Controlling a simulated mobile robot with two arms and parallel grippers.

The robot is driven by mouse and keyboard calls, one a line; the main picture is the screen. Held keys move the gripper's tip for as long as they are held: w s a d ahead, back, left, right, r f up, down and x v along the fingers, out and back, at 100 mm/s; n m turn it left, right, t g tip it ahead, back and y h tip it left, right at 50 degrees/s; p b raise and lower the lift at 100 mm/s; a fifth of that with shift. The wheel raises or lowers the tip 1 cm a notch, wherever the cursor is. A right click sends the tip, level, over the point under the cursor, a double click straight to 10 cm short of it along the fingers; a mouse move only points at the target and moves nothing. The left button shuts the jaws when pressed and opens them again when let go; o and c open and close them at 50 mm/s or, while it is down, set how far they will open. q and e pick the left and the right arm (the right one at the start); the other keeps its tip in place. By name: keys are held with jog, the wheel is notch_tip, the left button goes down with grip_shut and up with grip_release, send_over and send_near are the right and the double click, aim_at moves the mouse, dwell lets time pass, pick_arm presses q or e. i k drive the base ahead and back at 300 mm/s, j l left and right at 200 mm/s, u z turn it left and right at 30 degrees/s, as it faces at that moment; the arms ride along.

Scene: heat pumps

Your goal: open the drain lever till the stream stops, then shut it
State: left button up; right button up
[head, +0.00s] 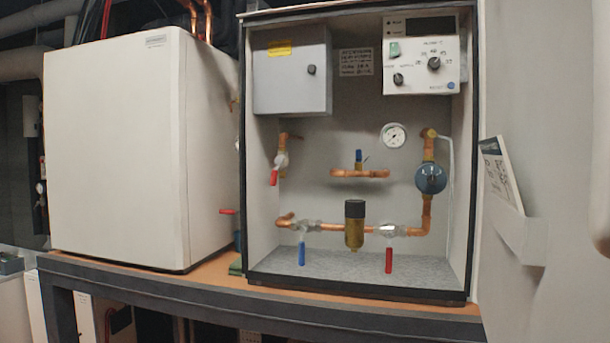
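Several valve levers show in the head view, and I cannot tell which is the drain lever. Inside the open cabinet, a blue lever (302,254) and a red lever (388,260) hang straight down from the lower copper pipe (330,227). A red lever (274,177) hangs from a valve at the upper left. A small blue handle (358,156) stands upright on a short pipe in the middle. Outside the cabinet, a red lever (228,211) lies level beside the white unit. No stream can be made out. Neither gripper is in view.
The white unit (115,150) and the cabinet stand on a bench (215,275). A brass filter (355,230), a blue round pump (431,178), a gauge (393,136) and a control panel (421,55) are inside the cabinet. A paper holder (515,225) juts out at the right.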

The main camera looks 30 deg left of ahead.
aim_at(278, 161)
jog(key=j+u, duration=0.2)
jog(key=u, duration=0.65)
